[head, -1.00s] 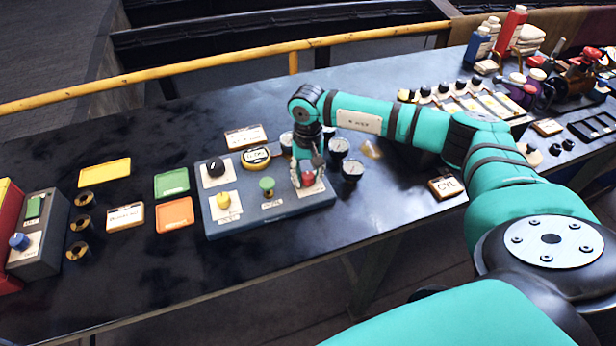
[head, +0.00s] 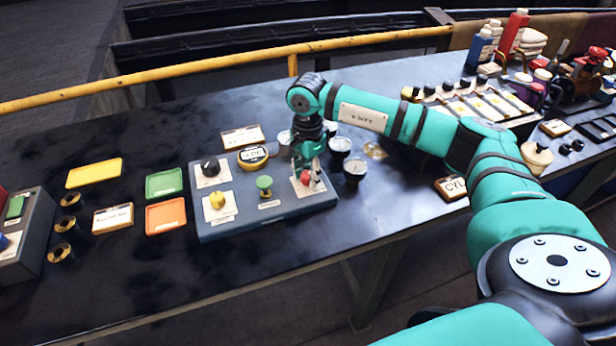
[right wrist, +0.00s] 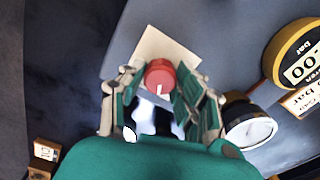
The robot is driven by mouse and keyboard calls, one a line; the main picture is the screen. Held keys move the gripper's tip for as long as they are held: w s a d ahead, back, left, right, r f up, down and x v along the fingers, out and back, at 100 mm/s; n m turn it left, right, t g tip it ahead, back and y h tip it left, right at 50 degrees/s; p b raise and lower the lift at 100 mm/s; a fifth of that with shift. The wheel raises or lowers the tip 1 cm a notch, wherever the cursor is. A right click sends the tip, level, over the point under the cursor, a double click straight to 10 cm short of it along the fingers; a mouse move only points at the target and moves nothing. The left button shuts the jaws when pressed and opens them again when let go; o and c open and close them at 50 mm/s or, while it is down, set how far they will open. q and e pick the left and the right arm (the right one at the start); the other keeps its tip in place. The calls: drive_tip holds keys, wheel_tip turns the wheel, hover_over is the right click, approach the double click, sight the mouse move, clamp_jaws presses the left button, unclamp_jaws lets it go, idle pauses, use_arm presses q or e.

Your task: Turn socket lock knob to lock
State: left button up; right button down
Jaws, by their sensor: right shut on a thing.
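A blue-grey control panel (head: 240,221) lies on the dark bench in the head view. A red knob (head: 311,182) sits on a pale plate at its right end. In the right wrist view the red knob (right wrist: 160,74) shows a white pointer mark facing the near side. My right gripper (head: 308,175) points down over it and is shut on it, with a finger on each side in the wrist view (right wrist: 157,92). The plate's lettering is partly hidden and unreadable. My left gripper is not in view.
The panel also has a black knob (head: 210,167), a yellow knob (head: 217,200) and a green knob (head: 264,183). Coloured trays (head: 165,217) lie left.

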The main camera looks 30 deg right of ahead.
sight(308, 174)
drive_tip(key=m+b, duration=0.1)
drive_tip(key=m, duration=0.3)
drive_tip(key=shift+m, duration=0.3)
drive_tip(key=shift+w+r, duration=0.1)
idle(0.4)
drive_tip(key=c, duration=0.9)
unclamp_jaws()
drive_tip(key=shift+c, duration=0.2)
wheel_tip(308, 174, up, 12)
